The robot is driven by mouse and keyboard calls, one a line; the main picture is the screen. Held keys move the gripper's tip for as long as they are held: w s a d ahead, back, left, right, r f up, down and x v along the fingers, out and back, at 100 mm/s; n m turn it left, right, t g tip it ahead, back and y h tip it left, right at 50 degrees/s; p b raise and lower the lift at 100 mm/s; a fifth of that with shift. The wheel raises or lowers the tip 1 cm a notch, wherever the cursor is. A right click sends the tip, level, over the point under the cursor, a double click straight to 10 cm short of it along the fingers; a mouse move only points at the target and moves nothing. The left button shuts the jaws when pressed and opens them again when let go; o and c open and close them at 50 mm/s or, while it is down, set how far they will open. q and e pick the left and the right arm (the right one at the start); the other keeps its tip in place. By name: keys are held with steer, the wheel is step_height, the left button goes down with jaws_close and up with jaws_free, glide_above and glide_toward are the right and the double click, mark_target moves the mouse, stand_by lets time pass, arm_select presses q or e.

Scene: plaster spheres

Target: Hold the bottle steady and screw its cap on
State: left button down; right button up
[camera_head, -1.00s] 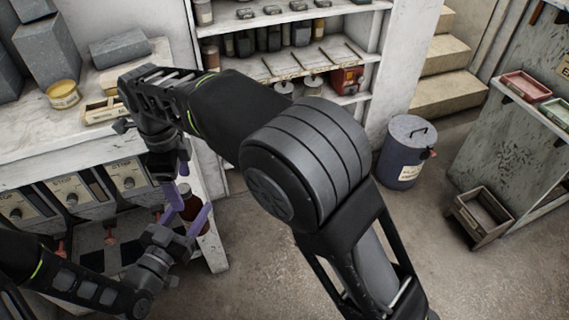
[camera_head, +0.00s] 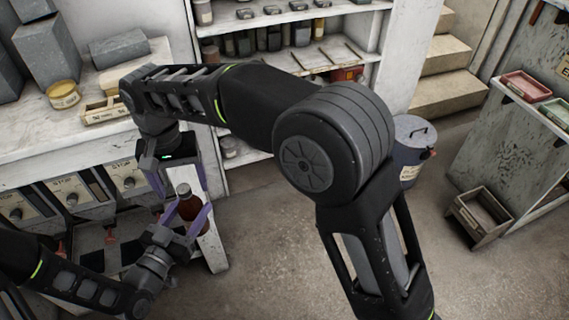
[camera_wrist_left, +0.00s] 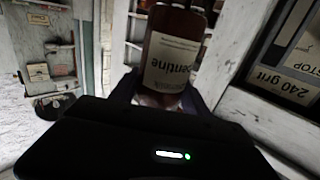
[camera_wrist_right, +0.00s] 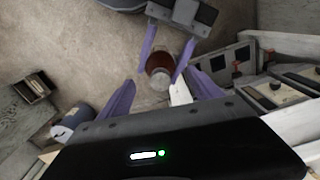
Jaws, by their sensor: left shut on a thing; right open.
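The brown bottle (camera_head: 189,209) stands upright, with a pale top (camera_head: 183,189); I cannot tell whether that is a cap. My left gripper (camera_head: 188,213) is shut around the bottle's body. In the left wrist view the bottle (camera_wrist_left: 172,58) shows a cream label reading "…entine", between the dark fingers. My right gripper (camera_head: 184,193) is open above, its purple fingers pointing down on either side of the bottle's top. In the right wrist view the bottle (camera_wrist_right: 160,66) is seen from above, between the open fingers and beyond their tips.
A white workbench (camera_head: 75,138) with drawers below stands at the left, close to both grippers. Shelves (camera_head: 300,62) with jars stand behind. A lidded grey bin (camera_head: 411,150) and a wooden crate (camera_head: 480,215) are to the right. The floor (camera_head: 270,255) between is clear.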

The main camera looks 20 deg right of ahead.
step_height(320, 180, up, 6)
steer(key=shift+r, duration=0.1)
arm_select(q)
steer(key=shift+r, duration=0.1)
arm_select(e)
steer(key=w+d+f, duration=0.1)
steer(key=d+f, duration=0.3)
steer(key=d, duration=0.4)
steer(key=d+f+n, duration=0.1)
steer(key=d+f, duration=0.3)
steer(key=d, duration=0.4)
steer(key=w+d+f, duration=0.1)
steer(key=d+f, duration=0.3)
steer(key=d, duration=0.4)
steer(key=shift+w+d+f, duration=0.15)
steer(key=shift+w+d, duration=0.1)
steer(key=shift+w, duration=0.1)
